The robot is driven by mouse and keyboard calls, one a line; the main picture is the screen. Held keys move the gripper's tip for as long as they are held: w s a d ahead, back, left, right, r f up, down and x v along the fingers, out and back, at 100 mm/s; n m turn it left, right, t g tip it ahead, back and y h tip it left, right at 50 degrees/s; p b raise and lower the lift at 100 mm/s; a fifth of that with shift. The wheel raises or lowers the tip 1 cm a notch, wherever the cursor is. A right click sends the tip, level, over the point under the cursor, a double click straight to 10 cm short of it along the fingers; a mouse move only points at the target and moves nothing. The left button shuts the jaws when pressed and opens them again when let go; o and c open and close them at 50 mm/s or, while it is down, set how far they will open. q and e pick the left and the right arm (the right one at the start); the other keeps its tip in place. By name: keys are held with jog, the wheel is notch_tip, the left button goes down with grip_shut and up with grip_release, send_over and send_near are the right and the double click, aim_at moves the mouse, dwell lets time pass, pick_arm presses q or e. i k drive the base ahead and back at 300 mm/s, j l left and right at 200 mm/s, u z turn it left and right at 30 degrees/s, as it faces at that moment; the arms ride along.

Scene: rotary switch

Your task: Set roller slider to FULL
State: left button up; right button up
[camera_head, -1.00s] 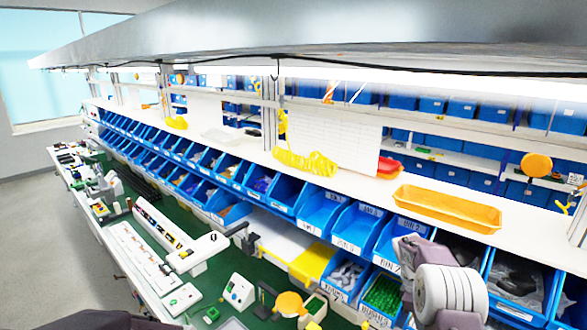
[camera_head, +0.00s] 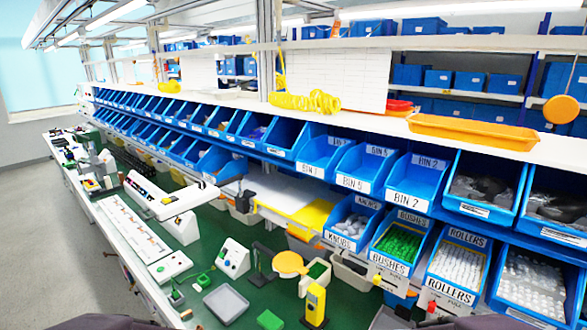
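The rollers bin (camera_head: 447,292) is a blue bin of whitish rollers at the lower right, with "ROLLERS" labels. Below its front lip is a small red piece (camera_head: 431,307), which may be the roller slider's knob. A small "FULL" label (camera_head: 455,307) shows just right of it. The slider's track and exact setting are too small to tell. Neither gripper shows; only dark parts of my own body show along the bottom edge.
A bushes bin (camera_head: 396,245) with green parts stands left of the rollers. A yellow device (camera_head: 314,305), a grey tray (camera_head: 226,304) and a white panel (camera_head: 233,259) stand on the green bench top (camera_head: 268,293).

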aim_at(432, 306)
jog(key=z, duration=1.3)
